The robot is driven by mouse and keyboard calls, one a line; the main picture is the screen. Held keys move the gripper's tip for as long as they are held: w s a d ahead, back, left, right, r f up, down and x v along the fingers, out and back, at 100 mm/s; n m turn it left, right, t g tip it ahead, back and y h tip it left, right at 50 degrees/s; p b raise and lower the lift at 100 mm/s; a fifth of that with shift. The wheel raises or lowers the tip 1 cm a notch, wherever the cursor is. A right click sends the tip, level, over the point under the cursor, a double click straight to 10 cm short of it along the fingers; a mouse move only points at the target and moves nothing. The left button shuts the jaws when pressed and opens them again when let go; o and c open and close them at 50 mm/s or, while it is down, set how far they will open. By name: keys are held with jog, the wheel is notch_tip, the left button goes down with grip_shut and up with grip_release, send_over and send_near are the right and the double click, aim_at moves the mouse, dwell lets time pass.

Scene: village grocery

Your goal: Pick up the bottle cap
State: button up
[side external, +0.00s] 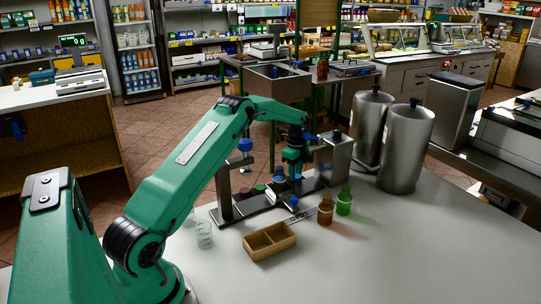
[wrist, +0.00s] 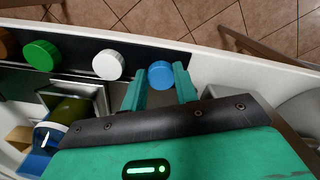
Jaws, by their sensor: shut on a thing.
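A round blue bottle cap (wrist: 161,75) sits between the two teal fingers of my gripper (wrist: 160,87) in the wrist view. The fingers are shut on its sides. A white cap (wrist: 108,64), a green cap (wrist: 41,55) and a brown cap (wrist: 5,45) stand in a row to the left on a dark strip. In the side view my gripper (side external: 294,168) points down over the dark metal rack near the back of the table. The held cap is hard to tell apart there.
A brown bottle (side external: 325,211) and a green bottle (side external: 344,201) stand right of a two-part wooden tray (side external: 268,254). Clear glassware (side external: 204,234) stands at left. Two tall steel canisters (side external: 405,150) stand at the back right. The front right tabletop (side external: 430,260) is clear.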

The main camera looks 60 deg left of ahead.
jog(key=shift+r, duration=0.1)
notch_tip(320, 180, up, 18)
dwell(0.6)
jog(key=shift+s+d, duration=0.1)
jog(key=shift+s, duration=0.1)
dwell(0.6)
jog(key=shift+s+d+f, duration=0.2)
jog(key=shift+s+d, duration=0.7)
jog(key=shift+s, duration=0.8)
jog(key=shift+s+d+f, duration=0.2)
jog(key=shift+s+d, duration=0.65)
jog(key=shift+s, duration=0.9)
jog(key=shift+s+d+f, duration=0.2)
jog(key=shift+s+d, duration=0.7)
jog(key=shift+s, duration=0.8)
jog(key=shift+f, duration=0.15)
jog(key=shift+f, duration=2.45)
jog(key=shift+f, duration=0.75)
